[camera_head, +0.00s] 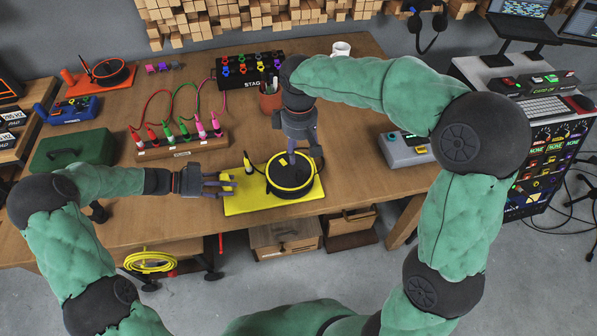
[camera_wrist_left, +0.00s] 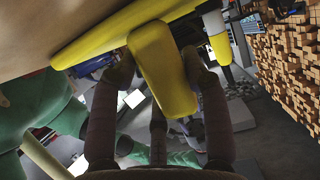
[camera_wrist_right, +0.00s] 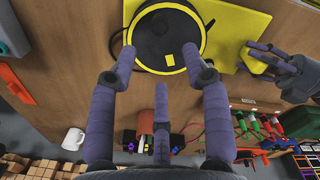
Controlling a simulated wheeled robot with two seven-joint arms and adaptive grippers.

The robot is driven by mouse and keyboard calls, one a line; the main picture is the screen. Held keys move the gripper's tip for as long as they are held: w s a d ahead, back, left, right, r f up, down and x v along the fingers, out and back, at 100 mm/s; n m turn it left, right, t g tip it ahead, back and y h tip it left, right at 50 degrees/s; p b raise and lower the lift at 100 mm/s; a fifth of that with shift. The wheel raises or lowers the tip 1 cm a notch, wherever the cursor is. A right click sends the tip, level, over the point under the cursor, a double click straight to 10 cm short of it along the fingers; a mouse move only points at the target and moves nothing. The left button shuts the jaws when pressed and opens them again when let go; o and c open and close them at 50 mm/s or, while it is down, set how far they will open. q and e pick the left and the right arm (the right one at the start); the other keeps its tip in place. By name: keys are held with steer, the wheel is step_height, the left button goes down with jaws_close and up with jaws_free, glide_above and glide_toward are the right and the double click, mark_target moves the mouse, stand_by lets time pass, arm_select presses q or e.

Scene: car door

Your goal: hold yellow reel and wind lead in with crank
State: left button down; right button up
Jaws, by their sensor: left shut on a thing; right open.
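The yellow reel has a flat yellow base plate (camera_head: 255,203) at the table's front edge and a round black drum (camera_head: 284,184) with a yellow rim. In the left wrist view, my left gripper (camera_wrist_left: 160,65) is shut on a yellow block (camera_wrist_left: 163,50) at the plate's left end. My right gripper (camera_head: 302,152) is open above the drum, pointing down. In the right wrist view, its fingers straddle the drum's near part, with a small yellow patch (camera_wrist_right: 170,60) between them. I cannot clearly make out the crank. A black plug (camera_head: 247,164) stands beside the drum's left side.
A wooden rack (camera_head: 183,147) of coloured plugs lies behind to the left. A red pen cup (camera_head: 270,100) and the black stage box (camera_head: 249,70) stand behind. A grey box (camera_head: 405,150) is at right. A green case (camera_head: 72,151) lies at far left.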

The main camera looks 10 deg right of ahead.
mark_target(300, 173)
steer(key=shift+f, duration=5.95)
jaws_close()
